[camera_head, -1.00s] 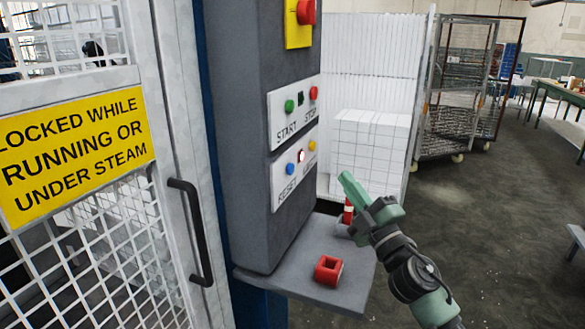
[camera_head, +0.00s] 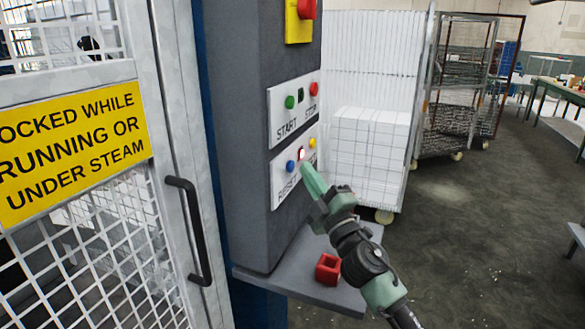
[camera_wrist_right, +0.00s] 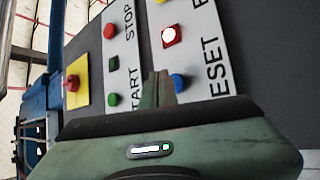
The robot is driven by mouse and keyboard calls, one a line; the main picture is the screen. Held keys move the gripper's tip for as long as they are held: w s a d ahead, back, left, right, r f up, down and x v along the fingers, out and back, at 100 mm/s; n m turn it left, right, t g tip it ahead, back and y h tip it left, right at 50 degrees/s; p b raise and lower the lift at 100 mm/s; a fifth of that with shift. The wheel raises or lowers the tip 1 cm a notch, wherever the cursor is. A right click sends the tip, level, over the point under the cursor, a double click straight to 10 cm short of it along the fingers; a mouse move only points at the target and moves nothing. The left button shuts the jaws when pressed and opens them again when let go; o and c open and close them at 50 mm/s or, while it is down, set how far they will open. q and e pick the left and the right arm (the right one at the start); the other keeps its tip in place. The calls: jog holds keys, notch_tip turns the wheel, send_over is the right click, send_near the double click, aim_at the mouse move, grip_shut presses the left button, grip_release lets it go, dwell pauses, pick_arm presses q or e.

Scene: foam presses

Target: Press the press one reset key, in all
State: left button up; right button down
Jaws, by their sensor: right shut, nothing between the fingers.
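The blue reset key (camera_head: 290,165) sits on the lower white plate (camera_head: 278,190) of the grey control column, above the partly covered word RESET. In the right wrist view the blue key (camera_wrist_right: 178,82) is just beyond the fingertips, to their right. My right gripper (camera_head: 308,172) is shut and empty, its green fingers pointing up and left at the lower plate, close to the reset key. I cannot tell whether it touches the plate. In the right wrist view its fingertips (camera_wrist_right: 157,82) stand in front of the panel. My left gripper is not in view.
A lit red-white key (camera_head: 301,153) and a yellow key (camera_head: 312,142) are beside the reset key. Green start (camera_head: 290,102) and red stop (camera_head: 314,89) keys are above. A red block (camera_head: 328,269) lies on the grey shelf (camera_head: 290,285). A mesh door (camera_head: 100,255) stands left.

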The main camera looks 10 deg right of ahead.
dwell(1.5)
jog(key=shift+a, duration=0.1)
dwell(0.4)
jog(key=shift+w+a, duration=0.25)
jog(key=shift+w+a, duration=0.2)
jog(key=shift+a, duration=0.15)
dwell(0.7)
jog(key=shift+d, duration=0.1)
dwell(0.4)
jog(key=shift+s+d, duration=0.5)
jog(key=shift+d, duration=0.05)
jog(key=shift+d, duration=0.1)
jog(key=shift+s+d+p, duration=0.2)
jog(key=shift+s+d, duration=0.5)
jog(key=shift+d, duration=0.3)
jog(key=shift+s+d+p, duration=0.2)
jog(key=shift+s+d, duration=0.45)
jog(key=shift+d, duration=0.35)
